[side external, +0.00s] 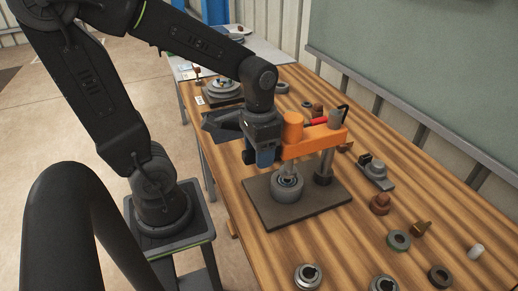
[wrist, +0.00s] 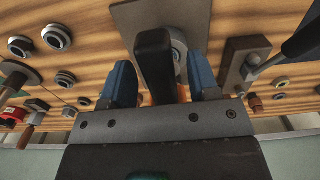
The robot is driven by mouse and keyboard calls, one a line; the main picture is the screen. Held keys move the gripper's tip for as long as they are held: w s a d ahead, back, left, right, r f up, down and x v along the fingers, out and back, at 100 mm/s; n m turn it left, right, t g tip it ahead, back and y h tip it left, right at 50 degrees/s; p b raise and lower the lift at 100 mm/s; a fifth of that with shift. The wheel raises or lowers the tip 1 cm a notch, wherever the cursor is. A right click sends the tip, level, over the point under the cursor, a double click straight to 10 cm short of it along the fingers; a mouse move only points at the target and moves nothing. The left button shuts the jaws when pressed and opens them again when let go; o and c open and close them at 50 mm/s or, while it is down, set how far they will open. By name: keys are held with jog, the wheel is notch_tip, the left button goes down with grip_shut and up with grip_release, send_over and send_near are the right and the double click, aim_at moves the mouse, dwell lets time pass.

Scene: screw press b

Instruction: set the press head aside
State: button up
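The orange press head (side external: 312,141) spans over the press base plate (side external: 262,205), carried by an upright post (side external: 324,166) at its right end. A grey round part (side external: 287,188) sits on the plate below it. My gripper (side external: 264,157) is at the left end of the head, fingers downward. In the wrist view its two blue fingers (wrist: 160,82) are apart. A dark bar (wrist: 154,62) lies between them, with a gap to the right finger. A sliver of orange shows behind the bar. I cannot tell whether the fingers touch the head.
The wooden table holds rings (side external: 398,240), a grey clamp-like part (side external: 376,173), brown parts (side external: 380,203) and bearings (side external: 307,276) right and front of the press. A round stacked part (side external: 223,88) stands behind. A board wall (side external: 420,70) borders the far right side.

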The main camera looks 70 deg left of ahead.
grip_shut()
dwell(0.3)
jog(key=shift+d, duration=0.15)
jog(key=shift+d+n, duration=0.4)
jog(key=shift+d, duration=0.15)
jog(key=w+d+n, duration=1.2)
jog(key=d+n, duration=0.1)
jog(key=d, duration=0.3)
jog(key=shift+w+d, duration=0.4)
